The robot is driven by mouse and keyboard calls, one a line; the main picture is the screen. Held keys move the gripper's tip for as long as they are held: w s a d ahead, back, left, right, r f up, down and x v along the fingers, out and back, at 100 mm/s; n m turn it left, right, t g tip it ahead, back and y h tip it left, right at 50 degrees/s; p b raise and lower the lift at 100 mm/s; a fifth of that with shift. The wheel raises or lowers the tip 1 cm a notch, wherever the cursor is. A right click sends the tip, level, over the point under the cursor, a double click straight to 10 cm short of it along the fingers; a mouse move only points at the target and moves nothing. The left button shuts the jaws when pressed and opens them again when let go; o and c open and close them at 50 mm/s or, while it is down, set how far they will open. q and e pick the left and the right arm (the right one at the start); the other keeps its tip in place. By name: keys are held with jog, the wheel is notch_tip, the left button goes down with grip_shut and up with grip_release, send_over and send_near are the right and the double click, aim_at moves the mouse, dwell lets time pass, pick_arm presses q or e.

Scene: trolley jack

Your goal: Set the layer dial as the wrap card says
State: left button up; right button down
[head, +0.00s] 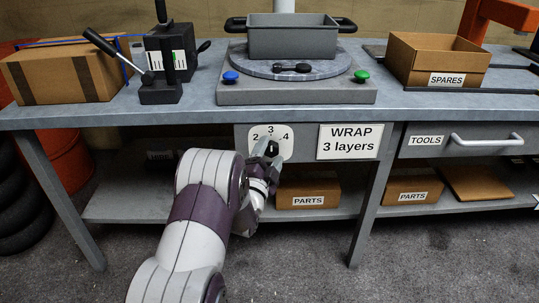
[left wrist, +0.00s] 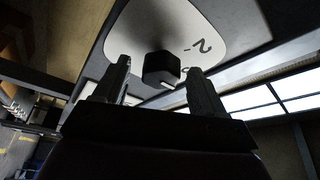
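The layer dial's white plate (head: 284,133) is on the front of the bench, with 2, 3 and 4 readable. The wrap card (head: 348,142) to its right reads "WRAP 3 layers". My left gripper (head: 268,148) is in front of the dial and hides its lower part. In the left wrist view the dark dial knob (left wrist: 161,68) appears between the two fingertips of my left gripper (left wrist: 158,70), with a gap on both sides. The fingers are open. A pale mark shows on the knob's lower edge; I cannot tell which number it points to. My right gripper is not in view.
A drawer handle (head: 500,140) sticks out at the right, beside the TOOLS label. Parts boxes (head: 308,190) stand on the lower shelf. Above the dial, a grey bin (head: 292,38) sits on a round turntable on the bench. A bench leg (head: 372,200) stands right of my left arm.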

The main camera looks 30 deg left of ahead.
pick_arm(q)
jog(key=shift+s, duration=0.45)
jog(key=p+v, duration=0.3)
jog(key=v, duration=0.8)
jog(key=shift+s, duration=0.35)
jog(key=shift+d+f, duration=0.15)
